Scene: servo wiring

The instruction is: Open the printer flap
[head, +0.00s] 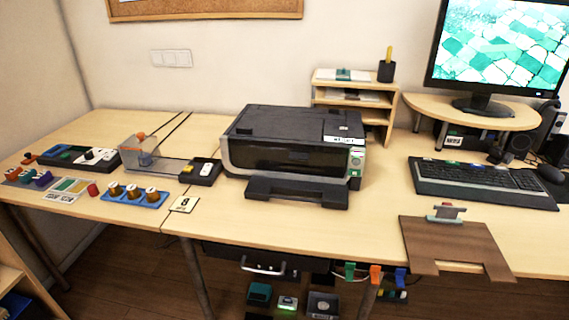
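The printer (290,145) stands on the desk at the middle of the head view. It is dark with grey sides, and its front faces me. A glossy dark front panel (270,160), which looks like the flap, appears closed and upright. A dark tray (297,192) sticks out below it over the desk. A panel with a green light and buttons (356,163) is on the printer's right front edge. Neither of my grippers shows in the head view, and nothing touches the printer.
A keyboard (482,182) and a brown clipboard (455,249) lie to the right. A wooden shelf (393,105) stands behind. The desk strip before the printer is mostly clear.

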